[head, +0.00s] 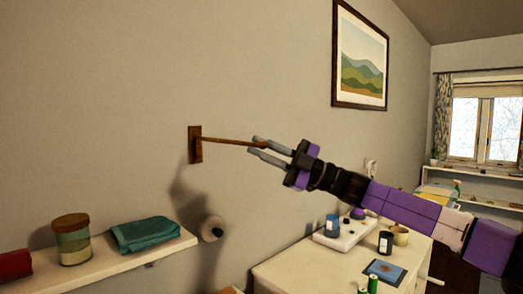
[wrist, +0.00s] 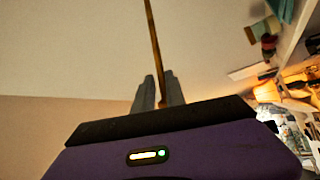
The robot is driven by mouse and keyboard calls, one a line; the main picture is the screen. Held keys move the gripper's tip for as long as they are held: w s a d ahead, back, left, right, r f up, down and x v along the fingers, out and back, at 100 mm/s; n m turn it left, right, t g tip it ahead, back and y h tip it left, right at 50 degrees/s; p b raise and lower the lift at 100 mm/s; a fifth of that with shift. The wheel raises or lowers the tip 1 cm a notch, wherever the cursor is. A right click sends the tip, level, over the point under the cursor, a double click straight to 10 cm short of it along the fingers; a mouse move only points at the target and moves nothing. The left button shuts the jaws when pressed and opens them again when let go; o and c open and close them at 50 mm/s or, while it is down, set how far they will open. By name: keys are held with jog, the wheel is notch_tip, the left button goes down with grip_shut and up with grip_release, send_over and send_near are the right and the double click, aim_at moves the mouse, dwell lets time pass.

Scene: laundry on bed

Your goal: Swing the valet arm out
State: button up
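The valet arm (head: 228,141) is a thin brown rod. It juts from a brown wall plate (head: 195,144) and points right, away from the wall, with its far end at my gripper. My gripper (head: 253,146) has two grey fingers with a gap between them, partly open. In the head view the rod meets the upper finger, which hides its end. In the wrist view the rod (wrist: 154,40) runs down between the fingertips of my gripper (wrist: 158,78). I see no clear clamping on it; contact is hard to tell.
A wall shelf (head: 130,258) at lower left holds a jar (head: 72,240) and a folded teal cloth (head: 146,234). A roll (head: 211,229) hangs on the wall below the valet arm. A white dresser (head: 290,272) with small items stands below my arm. A framed picture (head: 360,60) hangs above.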

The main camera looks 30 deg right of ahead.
jog(key=shift+o, duration=0.2)
jog(key=shift+d, duration=0.1)
jog(key=b+v, duration=0.2)
jog(key=v, duration=0.5)
jog(key=shift+s+d, duration=0.2)
jog(key=shift+d, duration=0.05)
jog(key=shift+f, duration=0.1)
